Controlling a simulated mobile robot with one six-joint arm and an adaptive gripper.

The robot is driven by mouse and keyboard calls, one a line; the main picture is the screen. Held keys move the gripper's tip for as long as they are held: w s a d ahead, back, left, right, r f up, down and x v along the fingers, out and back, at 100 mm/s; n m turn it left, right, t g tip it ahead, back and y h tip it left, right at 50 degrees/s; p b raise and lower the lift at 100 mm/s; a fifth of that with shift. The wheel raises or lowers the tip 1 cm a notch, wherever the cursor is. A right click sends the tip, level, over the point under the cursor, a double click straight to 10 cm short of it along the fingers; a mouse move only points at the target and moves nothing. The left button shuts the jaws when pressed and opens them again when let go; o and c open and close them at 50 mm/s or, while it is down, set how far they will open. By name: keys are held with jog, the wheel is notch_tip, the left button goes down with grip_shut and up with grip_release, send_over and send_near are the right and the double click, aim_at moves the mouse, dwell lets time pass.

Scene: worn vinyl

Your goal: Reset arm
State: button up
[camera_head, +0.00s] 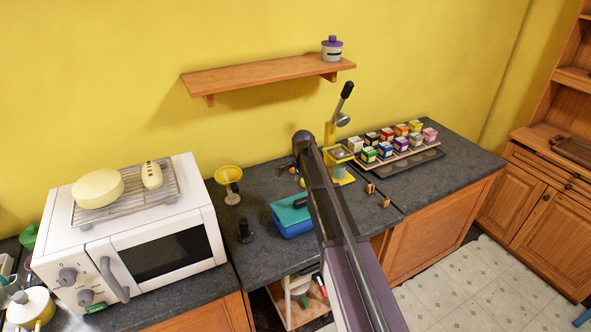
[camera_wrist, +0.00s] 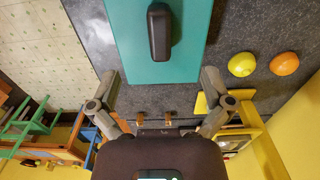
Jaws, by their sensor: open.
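My arm (camera_head: 338,215) reaches from the bottom of the head view up over the counter, and its far end is near the wall. My gripper (camera_wrist: 159,76) is open in the wrist view, its two fingers spread wide with nothing between them. A blue box with a teal lid (camera_head: 290,210) sits on the counter, partly behind my arm. Its teal lid and black handle also show in the wrist view (camera_wrist: 130,45), ahead of the fingers and apart from them. In the head view the gripper is mostly hidden by my arm.
A white microwave (camera_head: 130,240) with a rack on top stands left. A yellow lever press (camera_head: 335,150) and a tray of small colourful jars (camera_head: 400,155) are to the right. A wooden shelf (camera_head: 265,73) is above. A yellow fruit (camera_wrist: 242,64) and an orange one (camera_wrist: 284,63) lie beside the box.

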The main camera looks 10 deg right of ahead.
jog(key=s+f+n+b, duration=0.3)
jog(key=s+n, duration=0.4)
jog(key=s, duration=0.7)
jog(key=s+f+n+b, duration=0.3)
jog(key=s+n, duration=0.4)
jog(key=s, duration=0.8)
jog(key=shift+d, duration=0.35)
